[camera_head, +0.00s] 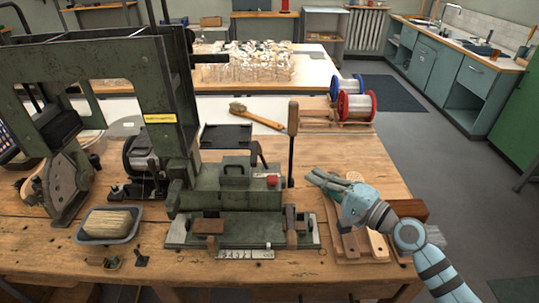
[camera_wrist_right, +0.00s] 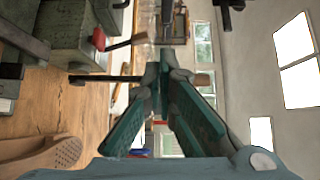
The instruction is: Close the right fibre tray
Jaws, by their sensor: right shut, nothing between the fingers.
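The green tufting machine (camera_head: 225,190) stands mid-bench with a red knob (camera_head: 272,180). A dark flat tray-like plate (camera_head: 226,134) sits at its back; I cannot tell whether this is the right fibre tray or whether it is open. A grey tray (camera_head: 108,236) of pale bristle fibre (camera_head: 108,223) lies at the machine's left. My right gripper (camera_head: 311,177) is shut and empty, right of the machine, near an upright lever with a wooden handle (camera_head: 293,117). In the wrist view its fingertips (camera_wrist_right: 165,58) meet in front of that lever's handle (camera_wrist_right: 190,79). My left gripper is not in view.
Drilled wooden brush blocks (camera_head: 352,244) lie below my right gripper. A red-flanged spool (camera_head: 356,106) and a blue one stand at the back right. A wooden-handled brush (camera_head: 252,115) lies behind the machine. The bench's right front edge is close to my right arm.

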